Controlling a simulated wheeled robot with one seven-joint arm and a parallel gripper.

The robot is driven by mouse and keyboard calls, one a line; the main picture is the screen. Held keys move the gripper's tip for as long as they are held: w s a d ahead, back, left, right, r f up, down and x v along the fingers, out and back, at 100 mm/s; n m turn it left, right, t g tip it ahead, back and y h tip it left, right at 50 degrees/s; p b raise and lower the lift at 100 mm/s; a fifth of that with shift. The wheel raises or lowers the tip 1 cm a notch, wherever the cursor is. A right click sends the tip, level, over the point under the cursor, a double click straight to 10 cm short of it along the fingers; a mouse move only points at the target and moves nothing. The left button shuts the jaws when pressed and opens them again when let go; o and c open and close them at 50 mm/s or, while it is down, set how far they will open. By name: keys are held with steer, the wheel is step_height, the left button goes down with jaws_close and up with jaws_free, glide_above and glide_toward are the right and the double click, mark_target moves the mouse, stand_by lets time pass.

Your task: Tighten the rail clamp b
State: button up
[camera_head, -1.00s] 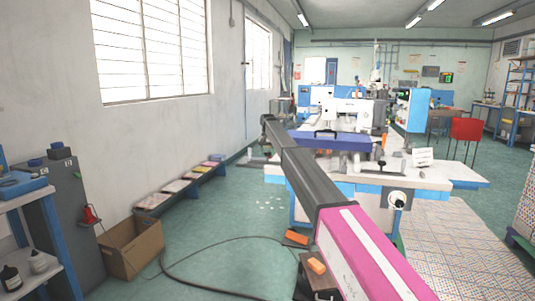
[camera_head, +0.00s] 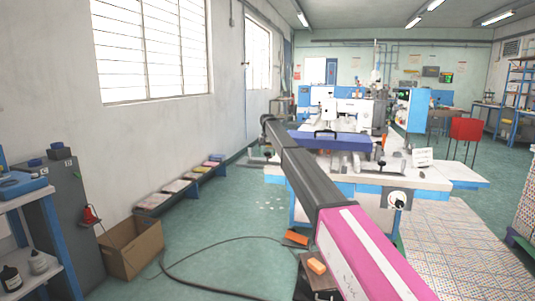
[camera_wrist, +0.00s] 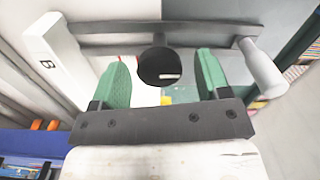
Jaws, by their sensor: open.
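In the wrist view my gripper (camera_wrist: 162,88) is open, with its two green fingertips apart. A white block marked B (camera_wrist: 62,66) stands at the upper left, and a dark bar (camera_wrist: 205,33) runs from it to the right. A pale grey cylindrical handle (camera_wrist: 263,68) is at the bar's right end. A round black knob (camera_wrist: 160,66) shows between the fingertips; I cannot tell whether they touch it. In the head view the clamp and my gripper are too small or hidden to make out.
A cardboard box (camera_head: 130,247) and a low bench (camera_head: 180,187) lie to the left.

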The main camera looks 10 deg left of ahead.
steer(key=shift+r, duration=0.15)
step_height(320, 180, up, 10)
steer(key=shift+r, duration=0.25)
stand_by(0.3)
